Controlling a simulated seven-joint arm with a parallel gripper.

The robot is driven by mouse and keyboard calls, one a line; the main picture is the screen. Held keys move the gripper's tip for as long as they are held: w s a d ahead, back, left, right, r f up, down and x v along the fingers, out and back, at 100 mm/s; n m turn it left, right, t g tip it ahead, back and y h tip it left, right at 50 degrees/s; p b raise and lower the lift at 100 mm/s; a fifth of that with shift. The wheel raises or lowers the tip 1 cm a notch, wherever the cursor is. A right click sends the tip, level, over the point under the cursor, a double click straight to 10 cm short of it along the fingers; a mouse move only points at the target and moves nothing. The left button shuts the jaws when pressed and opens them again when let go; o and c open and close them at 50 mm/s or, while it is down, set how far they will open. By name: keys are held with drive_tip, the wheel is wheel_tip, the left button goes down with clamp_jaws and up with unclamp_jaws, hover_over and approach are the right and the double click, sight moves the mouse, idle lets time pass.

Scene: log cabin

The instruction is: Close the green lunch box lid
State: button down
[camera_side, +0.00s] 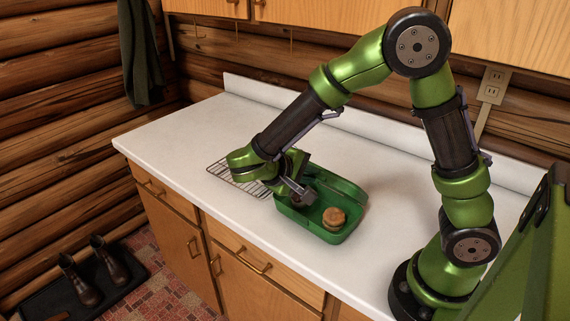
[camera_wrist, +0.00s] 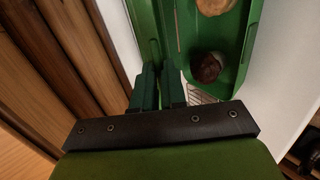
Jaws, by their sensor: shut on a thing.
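The green lunch box (camera_side: 310,227) stands open on the white counter. Its lid (camera_side: 345,185) is raised on the wall side, and it shows near edge-on in the wrist view (camera_wrist: 146,28). My gripper (camera_side: 297,193) is at the box's left end, shut on the lid's edge. In the wrist view, my two fingers (camera_wrist: 160,84) sit either side of that edge. A round brown bun-like item (camera_side: 334,217) lies in the box. A dark reddish round item (camera_wrist: 206,67) lies beside it, mostly behind my gripper in the side view.
A wire rack (camera_side: 232,174) lies on the counter left of the box, partly under my arm. A low white backsplash (camera_side: 420,147) and log wall run behind. The counter's front edge is close to the box.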

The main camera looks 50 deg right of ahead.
drive_tip(key=a+f+h, duration=0.1)
drive_tip(key=f+h, duration=0.1)
drive_tip(key=a+f+h, duration=0.3)
drive_tip(key=f+h, duration=0.1)
drive_tip(key=shift+w+a+f, duration=0.2)
drive_tip(key=shift+a+f, duration=0.05)
drive_tip(key=shift+a+f+g+h, duration=0.2)
drive_tip(key=shift+f+g+h, duration=0.1)
drive_tip(key=shift+f+h, duration=0.3)
drive_tip(key=shift+a+f, duration=0.15)
drive_tip(key=shift+f, duration=0.65)
drive_tip(key=c, duration=1)
unclamp_jaws()
